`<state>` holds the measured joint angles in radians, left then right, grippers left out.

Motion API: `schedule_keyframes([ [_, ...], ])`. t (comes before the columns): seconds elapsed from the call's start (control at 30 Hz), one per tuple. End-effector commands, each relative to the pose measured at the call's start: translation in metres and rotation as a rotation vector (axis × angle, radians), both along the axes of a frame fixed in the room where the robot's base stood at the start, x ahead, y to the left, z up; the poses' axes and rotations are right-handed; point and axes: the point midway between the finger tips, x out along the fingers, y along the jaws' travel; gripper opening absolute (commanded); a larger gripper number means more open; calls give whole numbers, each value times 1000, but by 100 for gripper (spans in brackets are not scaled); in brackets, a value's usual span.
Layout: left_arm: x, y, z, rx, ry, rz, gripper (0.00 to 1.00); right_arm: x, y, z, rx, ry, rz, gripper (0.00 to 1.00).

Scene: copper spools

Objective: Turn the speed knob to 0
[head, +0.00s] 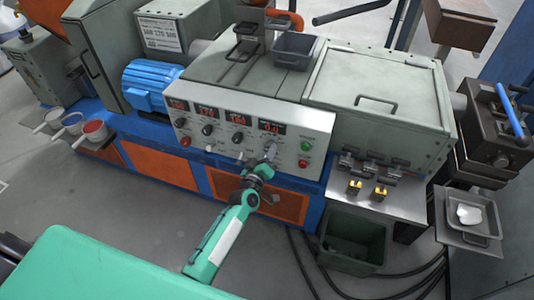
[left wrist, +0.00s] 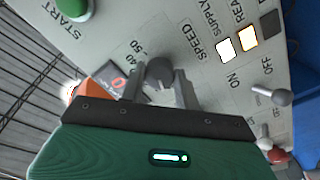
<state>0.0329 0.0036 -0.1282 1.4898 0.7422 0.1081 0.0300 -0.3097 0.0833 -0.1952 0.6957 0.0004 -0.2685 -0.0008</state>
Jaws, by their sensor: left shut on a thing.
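The speed knob (left wrist: 158,72) is a dark round knob on the grey control panel (left wrist: 215,85), with the word SPEED and the numbers 40 and 50 printed near it. My left gripper (left wrist: 160,86) is shut on the knob, with one finger on each side of it. In the head view my left gripper (head: 268,155) reaches the lower right part of the panel, below the rightmost red display (head: 271,127). The fingers hide part of the knob, and I cannot read its pointer. A red digit, seemingly 0, shows on the display (left wrist: 117,83) in the wrist view. My right gripper is out of view.
A green START button (left wrist: 75,8) and a toggle switch (left wrist: 283,96) sit near the knob. In the head view a red button (head: 303,163) is to its right. Other dark knobs (head: 238,137) line the panel to the left. The floor before the machine is mostly free.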

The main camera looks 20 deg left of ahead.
Motion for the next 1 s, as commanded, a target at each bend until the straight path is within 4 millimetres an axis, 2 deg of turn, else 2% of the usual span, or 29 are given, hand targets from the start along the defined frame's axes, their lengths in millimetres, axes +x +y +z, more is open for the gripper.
schedule_keyframes([
  [0.3, 0, 0, -1, -81, 5, 0, 9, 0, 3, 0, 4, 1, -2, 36],
  [0.73, 0, 0, -1, -90, 5, 0, 9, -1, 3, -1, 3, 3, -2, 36],
  [0.77, 0, 0, -1, -90, 5, 0, 36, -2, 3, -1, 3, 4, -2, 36],
  [0.83, 0, 0, -1, -90, 5, 0, 50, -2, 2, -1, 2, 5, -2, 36],
  [0.87, 0, 0, -1, -90, 5, 0, 54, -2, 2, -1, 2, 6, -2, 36],
  [1.0, 0, 0, -1, -89, 5, 0, 54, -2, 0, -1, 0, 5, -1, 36],
])
